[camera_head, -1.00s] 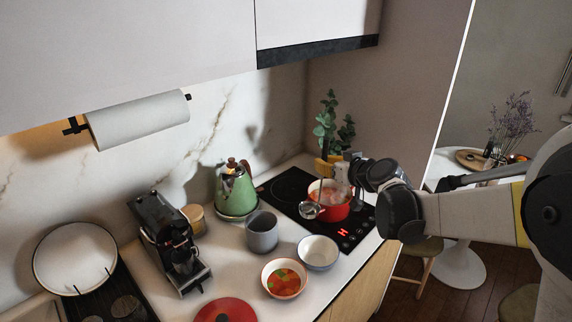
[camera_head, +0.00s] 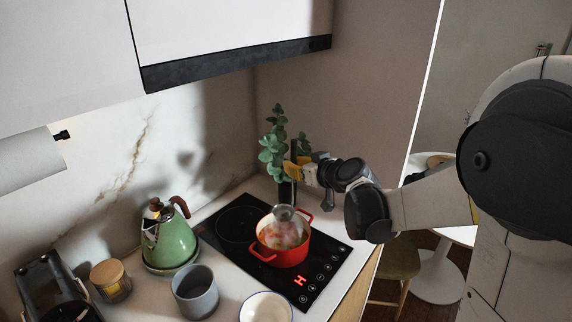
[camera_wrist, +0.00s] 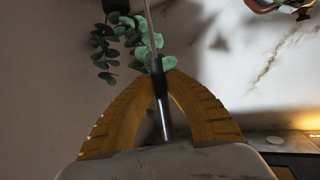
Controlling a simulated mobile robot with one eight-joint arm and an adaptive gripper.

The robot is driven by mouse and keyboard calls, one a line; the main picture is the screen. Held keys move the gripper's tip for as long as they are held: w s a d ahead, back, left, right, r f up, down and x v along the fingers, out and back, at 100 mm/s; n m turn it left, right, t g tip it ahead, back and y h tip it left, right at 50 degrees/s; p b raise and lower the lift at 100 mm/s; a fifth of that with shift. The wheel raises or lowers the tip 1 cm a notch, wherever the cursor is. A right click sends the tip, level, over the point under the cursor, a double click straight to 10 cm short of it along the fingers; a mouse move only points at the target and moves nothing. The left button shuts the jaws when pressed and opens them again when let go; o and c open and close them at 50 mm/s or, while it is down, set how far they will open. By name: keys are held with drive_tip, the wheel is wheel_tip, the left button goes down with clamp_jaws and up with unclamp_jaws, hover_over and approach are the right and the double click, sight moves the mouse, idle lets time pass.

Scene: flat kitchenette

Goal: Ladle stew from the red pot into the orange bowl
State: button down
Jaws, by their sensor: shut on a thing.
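The red pot (camera_head: 280,248) stands on the black hob, with reddish stew and pale haze inside. My gripper (camera_head: 297,170) is above and behind the pot. Its yellow fingers are shut on the ladle's dark handle (camera_wrist: 162,100), which stands nearly upright between them in the wrist view. The ladle's round metal bowl (camera_head: 285,212) shows at the pot's far rim; I cannot tell whether it touches the stew. The orange bowl is out of view now.
A green kettle (camera_head: 169,240), a grey cup (camera_head: 195,291) and a white bowl (camera_head: 266,308) stand left of and in front of the hob (camera_head: 235,226). A plant (camera_head: 272,150) is behind the gripper. A wall cabinet (camera_head: 235,35) hangs above.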

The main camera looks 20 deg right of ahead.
drive_tip(key=shift+s+f+b, duration=0.1)
drive_tip(key=shift+f+b, duration=0.35)
drive_tip(key=shift+f, duration=0.2)
wheel_tip(320, 180, down, 11)
drive_tip(key=b, duration=0.9)
drive_tip(key=shift+f, duration=0.15)
